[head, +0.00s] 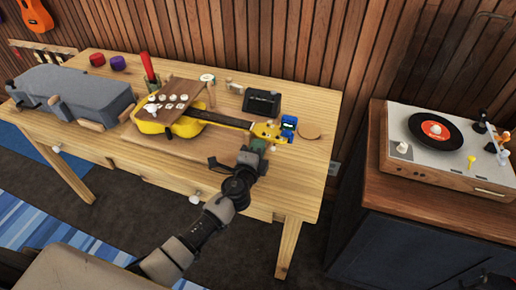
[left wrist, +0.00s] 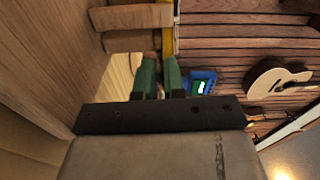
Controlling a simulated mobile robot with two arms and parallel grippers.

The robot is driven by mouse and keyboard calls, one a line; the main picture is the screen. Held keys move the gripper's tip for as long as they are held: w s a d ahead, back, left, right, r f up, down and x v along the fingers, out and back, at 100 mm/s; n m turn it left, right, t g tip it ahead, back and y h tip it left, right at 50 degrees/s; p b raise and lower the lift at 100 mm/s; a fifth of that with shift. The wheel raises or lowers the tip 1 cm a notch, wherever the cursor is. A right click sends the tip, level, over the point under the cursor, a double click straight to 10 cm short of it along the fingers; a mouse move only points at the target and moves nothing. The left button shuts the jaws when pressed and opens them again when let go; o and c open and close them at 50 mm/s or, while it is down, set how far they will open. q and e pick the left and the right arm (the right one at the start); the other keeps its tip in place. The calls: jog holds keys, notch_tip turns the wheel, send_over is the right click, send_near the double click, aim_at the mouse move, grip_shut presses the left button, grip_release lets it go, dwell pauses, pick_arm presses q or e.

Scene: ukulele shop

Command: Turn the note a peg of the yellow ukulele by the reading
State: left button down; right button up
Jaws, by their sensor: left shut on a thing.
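The yellow ukulele (head: 186,127) lies on the wooden table, its dark neck pointing right to a yellow headstock (head: 266,131). A blue tuner (head: 289,126) sits at the headstock's end. In the left wrist view the tuner (left wrist: 203,81) has a small lit screen, too small to read. My left gripper (head: 258,146) is at the near edge of the headstock, shut on a peg. Its green fingers (left wrist: 159,68) point at the headstock in the left wrist view. The peg between them is hidden, and I cannot tell its note. My right gripper is not in view.
A grey case (head: 70,88) fills the table's left. A black box (head: 262,102) and a round brown disc (head: 309,131) lie near the headstock. A record player (head: 445,145) stands at right.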

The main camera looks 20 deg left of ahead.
pick_arm(q)
jog(key=n+b, duration=0.2)
jog(key=n, duration=0.1)
jog(key=shift+f+n, duration=0.1)
jog(key=shift+n, duration=0.2)
jog(key=shift+n+b, duration=0.4)
jog(key=shift+n, duration=1.3)
jog(key=c, duration=1.2)
grip_release()
jog(key=shift+s, duration=0.1)
jog(key=s, duration=1)
jog(key=shift+s+a+b, duration=0.2)
jog(key=shift+s+b, duration=0.15)
jog(key=shift+b, duration=0.05)
